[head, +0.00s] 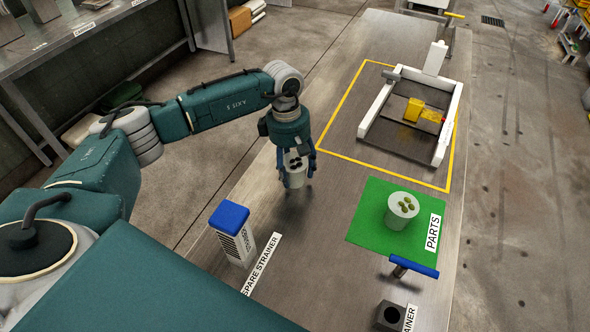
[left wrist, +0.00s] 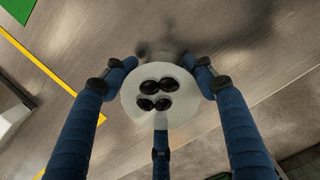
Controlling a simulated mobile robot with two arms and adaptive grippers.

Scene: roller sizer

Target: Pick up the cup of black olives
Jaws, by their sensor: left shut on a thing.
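The cup of black olives (head: 295,179) is a pale cup with several dark olives on top. My left gripper (head: 298,170) points down with its blue fingers shut around the cup. In the left wrist view the cup's white top (left wrist: 133,98) sits between the fingers, with the black olives (left wrist: 155,94) facing the camera. A dark shadow lies under the cup, which appears to be a little above the table (head: 335,200). The cup's lower part is hidden in the left wrist view. My right gripper is not in view.
A cup of green olives (head: 401,212) stands on the green PARTS mat (head: 365,222) to the right. A blue-topped spare strainer box (head: 231,232) stands nearer. A white frame machine (head: 447,120) is inside a yellow outline. A blue-handled tool (head: 414,266) and a dark block (head: 390,314) are at the front.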

